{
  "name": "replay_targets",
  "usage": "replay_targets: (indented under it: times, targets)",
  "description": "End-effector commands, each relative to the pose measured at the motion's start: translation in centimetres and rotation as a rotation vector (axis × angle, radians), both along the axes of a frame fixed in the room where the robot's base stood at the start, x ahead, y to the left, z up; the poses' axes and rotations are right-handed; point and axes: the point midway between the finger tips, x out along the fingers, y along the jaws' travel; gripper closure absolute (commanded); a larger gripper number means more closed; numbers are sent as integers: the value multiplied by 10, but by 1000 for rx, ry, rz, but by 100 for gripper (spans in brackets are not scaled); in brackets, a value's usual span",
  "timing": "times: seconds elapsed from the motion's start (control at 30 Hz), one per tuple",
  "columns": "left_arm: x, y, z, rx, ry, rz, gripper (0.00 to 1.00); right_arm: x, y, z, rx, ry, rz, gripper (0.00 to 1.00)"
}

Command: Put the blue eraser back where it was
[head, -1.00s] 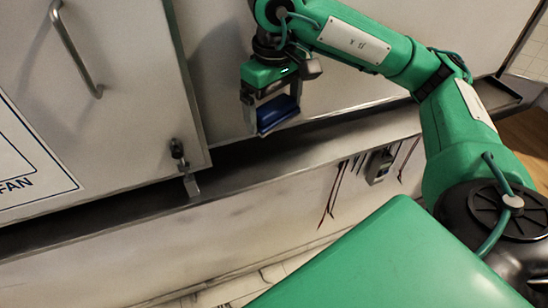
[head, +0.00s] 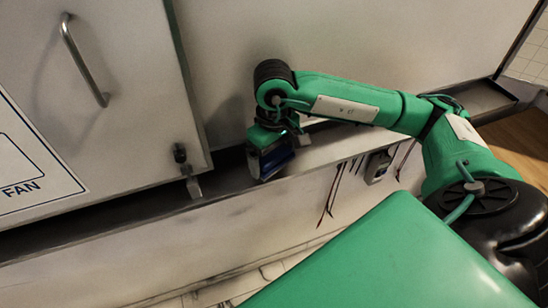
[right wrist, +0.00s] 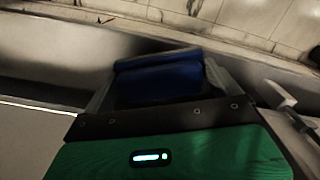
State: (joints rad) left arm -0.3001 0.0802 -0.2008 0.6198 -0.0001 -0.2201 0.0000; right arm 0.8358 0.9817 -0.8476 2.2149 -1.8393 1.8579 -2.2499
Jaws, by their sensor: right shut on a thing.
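My right gripper (head: 270,165) is shut on the blue eraser (head: 279,160). In the head view it holds the eraser low in front of the white panel, at the dark ledge (head: 225,178). In the right wrist view the eraser (right wrist: 158,80) sits between the two fingers, dark blue with a brighter far edge. I cannot tell whether the eraser touches the ledge. My left gripper is out of view.
A cabinet door with a metal handle (head: 85,62) and a FAN label (head: 30,165) is at the left. A small latch (head: 187,172) sticks out left of the gripper. Cables and a small grey device (head: 378,166) hang below the ledge at the right.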

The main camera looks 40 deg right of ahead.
Motion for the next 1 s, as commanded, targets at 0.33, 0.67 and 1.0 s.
replay_targets:
  times: [0.33,0.67,1.0]
  targets:
    - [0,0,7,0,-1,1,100,0,0,-22,0,0,0,27]
    - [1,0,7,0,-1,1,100,0,0,-22,0,0,0,0]
    - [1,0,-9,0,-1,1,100,1,0,7,1,-7,1,0]
